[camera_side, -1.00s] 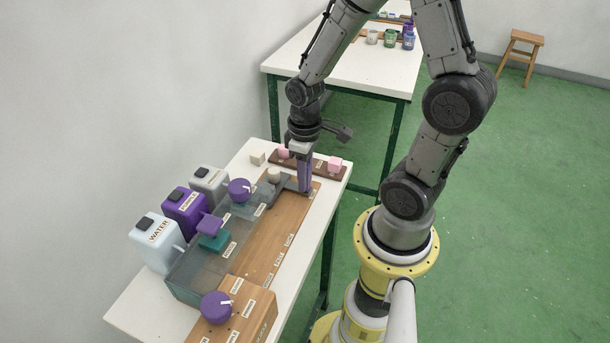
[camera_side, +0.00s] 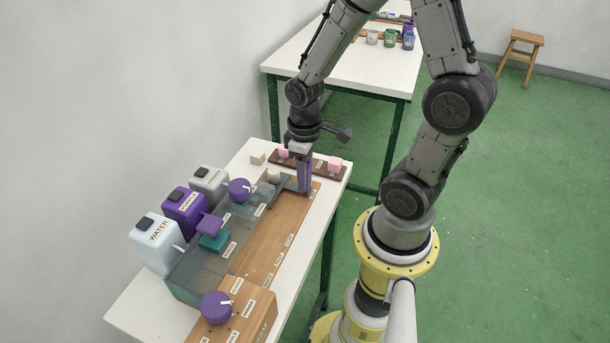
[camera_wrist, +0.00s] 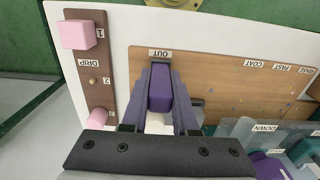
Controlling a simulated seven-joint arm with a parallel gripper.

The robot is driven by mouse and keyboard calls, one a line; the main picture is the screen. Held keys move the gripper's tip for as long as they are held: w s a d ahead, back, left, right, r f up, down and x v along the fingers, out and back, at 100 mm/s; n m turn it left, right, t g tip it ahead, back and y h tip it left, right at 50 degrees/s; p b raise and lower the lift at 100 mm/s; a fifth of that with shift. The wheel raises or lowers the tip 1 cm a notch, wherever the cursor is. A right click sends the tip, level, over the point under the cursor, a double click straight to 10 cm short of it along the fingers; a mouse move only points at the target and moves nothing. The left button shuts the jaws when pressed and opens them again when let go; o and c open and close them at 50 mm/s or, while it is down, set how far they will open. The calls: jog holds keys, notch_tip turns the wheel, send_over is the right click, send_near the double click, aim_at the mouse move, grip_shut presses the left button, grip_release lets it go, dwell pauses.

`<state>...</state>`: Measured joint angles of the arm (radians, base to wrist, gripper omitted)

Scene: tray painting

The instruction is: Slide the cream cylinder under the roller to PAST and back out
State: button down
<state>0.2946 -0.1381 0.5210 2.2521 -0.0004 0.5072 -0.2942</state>
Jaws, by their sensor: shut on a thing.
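The cream cylinder (camera_side: 273,174) stands upright at the far end of the grey translucent trough, left of my gripper. A whitish piece between my fingers' bases in the wrist view may be it, mostly hidden. My gripper (camera_side: 305,188) points down at the far end of the wooden board (camera_side: 268,250). In the wrist view my gripper (camera_wrist: 160,75) is shut on a purple block (camera_wrist: 160,90), a handle by the OUT label (camera_wrist: 160,53). The PAST label (camera_wrist: 282,68) lies farther along the board, beyond COAT (camera_wrist: 254,64). I cannot make out the roller clearly.
A brown DRIP rack (camera_wrist: 88,70) holds a pink cube (camera_wrist: 78,35) and a pink cylinder (camera_wrist: 97,118). A pale block (camera_side: 257,158) sits nearby. Bottles, including WATER (camera_side: 156,243), line the trough (camera_side: 200,270). Purple knobs (camera_side: 239,190) stand close by. The board's label side looks clear.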

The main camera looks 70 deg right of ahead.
jog(key=a, duration=1.9)
jog(key=c, duration=0.7)
grip_release()
notch_tip(320, 180, up, 14)
jog(key=shift+f, duration=0.1)
